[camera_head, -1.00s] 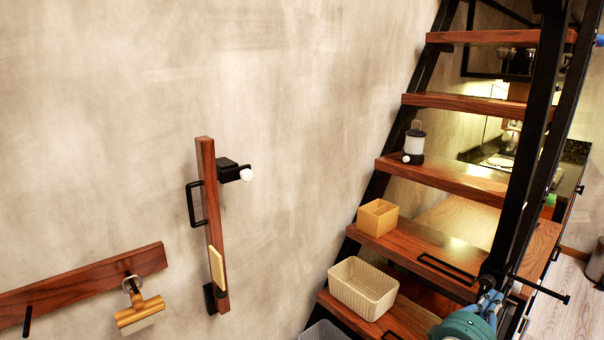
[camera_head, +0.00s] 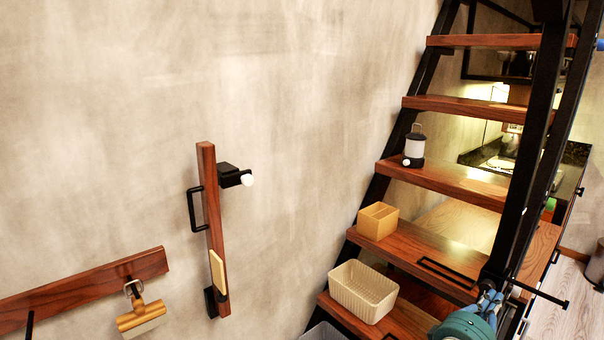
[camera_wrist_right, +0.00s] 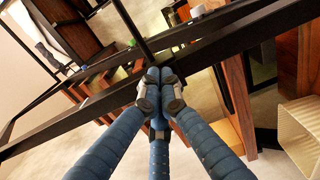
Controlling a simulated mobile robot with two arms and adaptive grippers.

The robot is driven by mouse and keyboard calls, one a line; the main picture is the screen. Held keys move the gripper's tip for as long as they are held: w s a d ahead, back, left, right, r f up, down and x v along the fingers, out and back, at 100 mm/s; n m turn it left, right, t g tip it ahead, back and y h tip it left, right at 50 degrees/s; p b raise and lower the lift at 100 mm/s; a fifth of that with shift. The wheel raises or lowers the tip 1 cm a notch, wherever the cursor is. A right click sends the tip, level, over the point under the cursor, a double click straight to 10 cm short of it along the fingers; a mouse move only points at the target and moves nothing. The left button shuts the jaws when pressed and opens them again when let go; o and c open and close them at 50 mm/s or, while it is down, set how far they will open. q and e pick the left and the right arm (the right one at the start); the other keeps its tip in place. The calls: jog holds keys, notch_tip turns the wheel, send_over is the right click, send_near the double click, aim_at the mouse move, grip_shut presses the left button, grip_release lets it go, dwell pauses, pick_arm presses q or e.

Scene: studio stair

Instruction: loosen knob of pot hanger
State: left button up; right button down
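A vertical wooden bar (camera_head: 211,185) stands against the wall, with a black handle on its left and a black block (camera_head: 229,174) near its top. A small white knob (camera_head: 247,180) sits at the block's right end; I take this as the pot hanger's knob, but cannot be sure. My right gripper (camera_head: 490,303) is at the lower right by the stair, well away from the bar. In the right wrist view its blue fingers (camera_wrist_right: 160,92) converge with tips close together and nothing visible between them. My left gripper is not in view.
A wooden rail (camera_head: 85,290) with a brass-coloured holder (camera_head: 140,316) is at the lower left. Stair treads hold a ribbed cream basket (camera_head: 362,291), a yellow box (camera_head: 377,220) and a lantern (camera_head: 414,149). Black stair rails cross close to my right gripper. The wall between bar and stair is bare.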

jog(key=shift+d+r+p, duration=0.25)
jog(key=shift+r+p, duration=0.15)
jog(key=shift+r, duration=0.8)
jog(key=shift+f+v, duration=0.2)
jog(key=shift+v, duration=1.25)
jog(key=shift+f+v, duration=0.2)
jog(key=shift+v, duration=1.2)
jog(key=shift+s+d, duration=0.1)
jog(key=shift+s, duration=0.05)
jog(key=shift+p, duration=0.3)
